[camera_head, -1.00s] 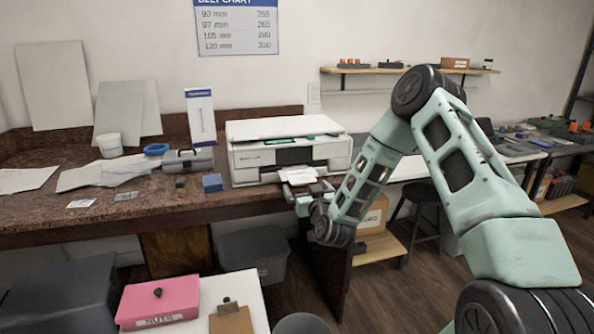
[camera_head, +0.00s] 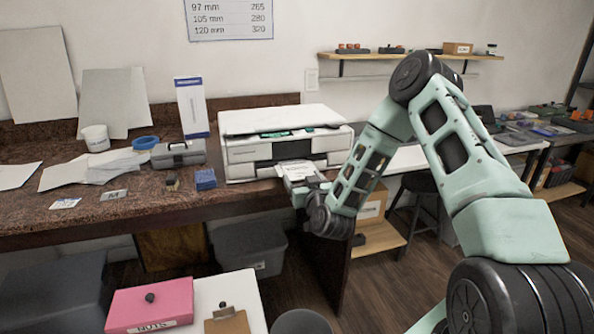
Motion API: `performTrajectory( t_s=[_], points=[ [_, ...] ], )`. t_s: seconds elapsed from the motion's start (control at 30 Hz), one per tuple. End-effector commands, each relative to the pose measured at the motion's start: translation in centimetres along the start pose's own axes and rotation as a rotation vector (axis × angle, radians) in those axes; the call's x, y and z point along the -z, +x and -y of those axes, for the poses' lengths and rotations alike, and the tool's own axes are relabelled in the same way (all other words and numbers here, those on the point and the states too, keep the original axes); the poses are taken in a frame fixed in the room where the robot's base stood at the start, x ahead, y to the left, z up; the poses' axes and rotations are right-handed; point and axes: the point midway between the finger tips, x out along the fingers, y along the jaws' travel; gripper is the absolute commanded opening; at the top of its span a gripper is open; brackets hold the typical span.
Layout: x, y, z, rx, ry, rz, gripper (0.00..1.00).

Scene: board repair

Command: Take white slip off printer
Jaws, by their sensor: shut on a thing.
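The white printer (camera_head: 245,152) stands on the brown speckled counter against the wall. The white slip (camera_head: 298,171) shows at the printer's front, at its output opening, small and partly hidden by my gripper. My gripper (camera_head: 306,183) is at the front right of the printer, at the near edge of the slip, and is shut on it. The fingertips are small and largely hidden by the wrist. I cannot tell whether the slip still touches the printer.
A blue box (camera_head: 205,179), a grey case (camera_head: 178,154) and loose papers (camera_head: 95,168) lie left of the printer. Below, a pink box (camera_head: 150,306) and a clipboard (camera_head: 228,321) sit in front. A stool (camera_head: 420,190) stands right of the counter.

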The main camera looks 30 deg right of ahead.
Motion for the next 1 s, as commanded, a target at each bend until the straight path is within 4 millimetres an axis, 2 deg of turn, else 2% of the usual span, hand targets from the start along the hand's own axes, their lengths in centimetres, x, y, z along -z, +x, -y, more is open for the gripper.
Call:
performTrajectory(
  t_s=[0.43,0.9,1.0],
  points=[
    [0.8,-0.3,0.3,0.001,-0.001,-0.001,0.55],
    [7.2,-0.3,0.3,0.001,-0.002,-0.004,0.55],
    [6.8,-1.9,1.8,0.007,0.0,0.002,0.55]
  ],
)
